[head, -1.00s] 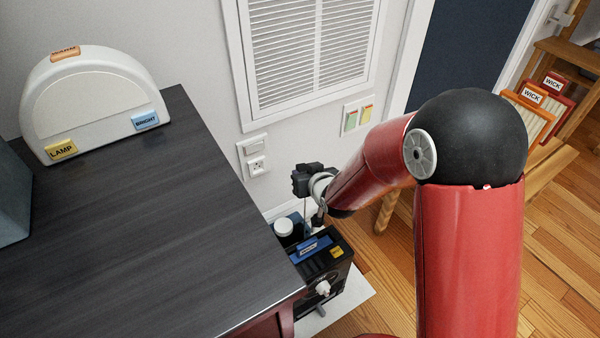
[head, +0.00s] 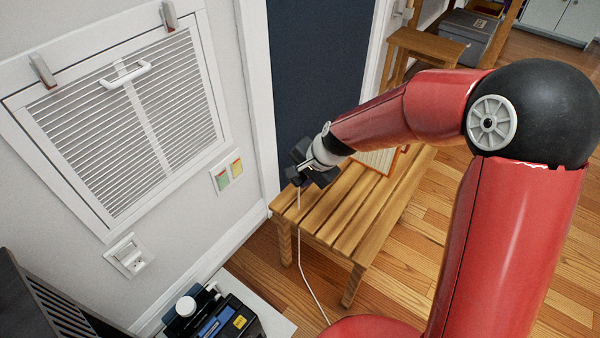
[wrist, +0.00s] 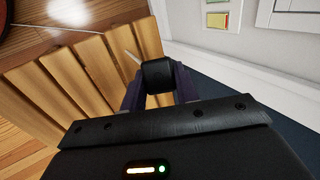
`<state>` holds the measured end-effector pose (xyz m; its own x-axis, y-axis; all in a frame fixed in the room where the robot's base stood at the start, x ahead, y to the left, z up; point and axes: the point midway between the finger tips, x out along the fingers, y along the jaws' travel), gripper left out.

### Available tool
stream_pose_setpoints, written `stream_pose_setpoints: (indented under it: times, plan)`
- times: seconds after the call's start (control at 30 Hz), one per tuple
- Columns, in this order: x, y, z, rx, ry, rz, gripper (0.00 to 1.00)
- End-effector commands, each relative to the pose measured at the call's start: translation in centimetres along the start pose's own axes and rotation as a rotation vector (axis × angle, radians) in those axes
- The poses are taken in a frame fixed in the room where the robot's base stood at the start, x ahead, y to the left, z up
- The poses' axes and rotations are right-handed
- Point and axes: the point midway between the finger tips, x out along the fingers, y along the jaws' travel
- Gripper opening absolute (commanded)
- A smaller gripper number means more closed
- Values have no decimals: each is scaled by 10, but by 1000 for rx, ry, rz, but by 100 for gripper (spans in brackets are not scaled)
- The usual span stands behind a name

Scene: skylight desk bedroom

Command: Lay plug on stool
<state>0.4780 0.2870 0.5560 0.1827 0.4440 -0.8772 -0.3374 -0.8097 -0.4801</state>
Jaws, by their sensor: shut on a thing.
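The stool (head: 335,208) is low, wooden and slatted, standing against the wall by the dark blue panel. Its slats (wrist: 95,65) also show in the wrist view. My gripper (head: 298,180) is above the stool's near left end. In the wrist view my gripper (wrist: 158,88) is shut on the plug (wrist: 157,72), a small black block with a pale cord leaving it. The white cord (head: 301,250) hangs down past the stool's front to the floor. I cannot tell the exact height between plug and slats. In the head view the plug is hard to separate from the dark fingers.
A louvred vent (head: 120,120) and a wall socket (head: 129,256) are at left. A black box with a yellow label (head: 239,322) is at the bottom. Another small wooden piece (head: 428,43) stands behind.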

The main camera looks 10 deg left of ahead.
Motion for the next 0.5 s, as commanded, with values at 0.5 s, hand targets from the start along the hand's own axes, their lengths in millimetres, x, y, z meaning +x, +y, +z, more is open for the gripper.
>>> stream_pose_setpoints:
  times: [0.5]
  plan:
    - [49, 27, 0, -1, 0, 1, 0]
